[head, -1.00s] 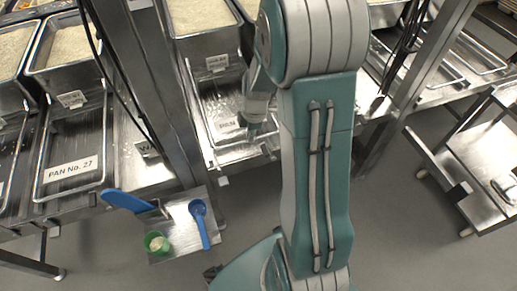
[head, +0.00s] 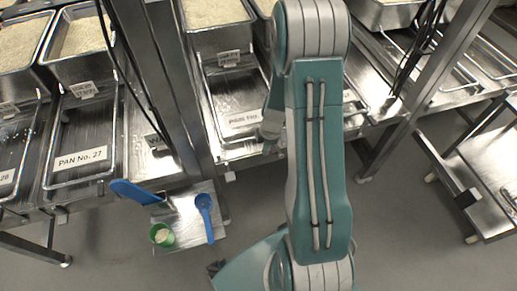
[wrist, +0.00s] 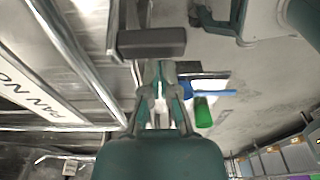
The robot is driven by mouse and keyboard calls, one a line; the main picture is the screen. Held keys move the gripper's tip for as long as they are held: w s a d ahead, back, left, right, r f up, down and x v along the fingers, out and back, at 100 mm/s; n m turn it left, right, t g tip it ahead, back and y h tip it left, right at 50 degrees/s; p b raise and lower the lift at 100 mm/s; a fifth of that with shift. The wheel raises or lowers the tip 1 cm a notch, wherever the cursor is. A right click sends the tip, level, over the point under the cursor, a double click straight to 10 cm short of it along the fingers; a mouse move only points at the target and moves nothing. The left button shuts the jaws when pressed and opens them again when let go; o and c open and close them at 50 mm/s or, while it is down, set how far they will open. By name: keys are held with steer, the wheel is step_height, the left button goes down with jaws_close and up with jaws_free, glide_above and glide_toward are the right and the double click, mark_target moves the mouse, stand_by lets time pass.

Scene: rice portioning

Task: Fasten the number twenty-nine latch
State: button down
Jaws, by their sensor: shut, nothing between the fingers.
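My gripper (head: 269,138) is low at the front right of a pan frame, partly hidden by my arm in the head view. In the wrist view its fingers (wrist: 160,72) are together and empty, with the tips just below a dark grey bar (wrist: 150,43). Whether they touch the bar, I cannot tell. The bar may be the latch, but no number shows on it. The pan label (head: 243,121) beside my gripper is too blurred to read. A "PAN NO" label (wrist: 30,75) shows in the wrist view, its number cut off.
The frame labelled PAN No. 27 (head: 80,158) is at left. A metal post (head: 168,90) stands left of the arm. A cart (head: 485,165) stands at right.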

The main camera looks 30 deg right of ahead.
steer(key=shift+d+r, duration=0.1)
steer(key=shift+d, duration=0.25)
steer(key=d, duration=0.1)
steer(key=s+d+r, duration=0.1)
steer(key=d, duration=0.3)
steer(key=shift+s+d+r, duration=0.1)
steer(key=shift+s+r, duration=0.05)
steer(key=shift+r, duration=0.2)
